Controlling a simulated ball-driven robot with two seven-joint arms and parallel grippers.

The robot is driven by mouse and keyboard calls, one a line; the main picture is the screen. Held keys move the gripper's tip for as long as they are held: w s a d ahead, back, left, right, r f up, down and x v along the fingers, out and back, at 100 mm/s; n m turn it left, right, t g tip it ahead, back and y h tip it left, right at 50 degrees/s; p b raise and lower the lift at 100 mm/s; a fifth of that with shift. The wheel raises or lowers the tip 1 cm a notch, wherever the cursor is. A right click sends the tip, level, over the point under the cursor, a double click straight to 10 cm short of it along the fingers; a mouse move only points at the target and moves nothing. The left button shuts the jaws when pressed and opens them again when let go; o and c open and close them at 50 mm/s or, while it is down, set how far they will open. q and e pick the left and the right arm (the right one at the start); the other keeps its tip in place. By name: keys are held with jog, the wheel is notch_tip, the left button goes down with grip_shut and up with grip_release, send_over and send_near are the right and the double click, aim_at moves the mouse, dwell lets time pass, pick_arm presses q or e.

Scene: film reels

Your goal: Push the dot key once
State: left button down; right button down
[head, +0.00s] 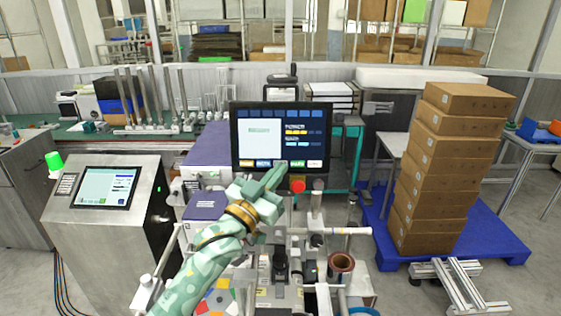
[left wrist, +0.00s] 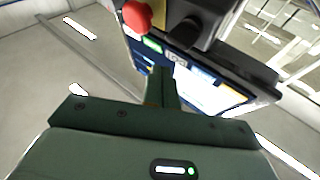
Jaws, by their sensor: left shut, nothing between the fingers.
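A black-framed touch screen (head: 262,140) stands upright in the middle of the head view. A row of coloured keys runs along its bottom edge, including a blue key (head: 263,163) and a green key (head: 297,163). I cannot read which one is the dot key. My left gripper (head: 275,174) is shut and empty, its tip at the bottom key row between the blue and green keys, hiding part of it. In the left wrist view the fingers (left wrist: 162,82) point at the screen's edge beside the green key (left wrist: 152,45); contact cannot be told. My right gripper is not in view.
A red knob (head: 298,186) sits just below the screen, close right of the gripper; it also shows in the left wrist view (left wrist: 136,15). A second console (head: 105,188) stands at left. Stacked cartons (head: 440,170) stand on a blue pallet (head: 500,243) at right.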

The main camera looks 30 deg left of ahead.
pick_arm(q)
jog(key=s+p, duration=0.1)
jog(key=s+d+p, duration=0.1)
jog(key=s, duration=0.1)
jog(key=s+d+r+p, duration=0.1)
jog(key=shift+s, duration=0.2)
dwell(0.3)
dwell(0.8)
